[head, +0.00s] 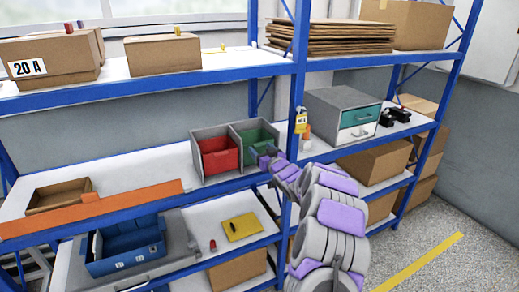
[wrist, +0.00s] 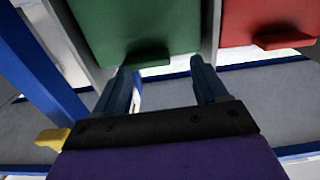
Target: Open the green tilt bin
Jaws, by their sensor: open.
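The green tilt bin (head: 262,133) sits in the right half of a grey two-bay housing (head: 236,126) on the middle shelf, beside the red bin (head: 216,156). My gripper (head: 268,158) is in front of the green bin and hides its lower part. In the wrist view, the green bin's face (wrist: 135,28) fills the upper left and looks closed, with a protruding lip (wrist: 148,56) at its lower edge. My gripper (wrist: 163,72) is open there, its fingertips close to the lip, one on each side. I cannot tell whether they touch it.
A blue shelf post (head: 296,90) stands close right of my gripper. An orange rail (head: 95,207) runs along the shelf front at left. A grey drawer cabinet (head: 342,115) stands on the right shelf. A blue bin (head: 128,246) is on the shelf below.

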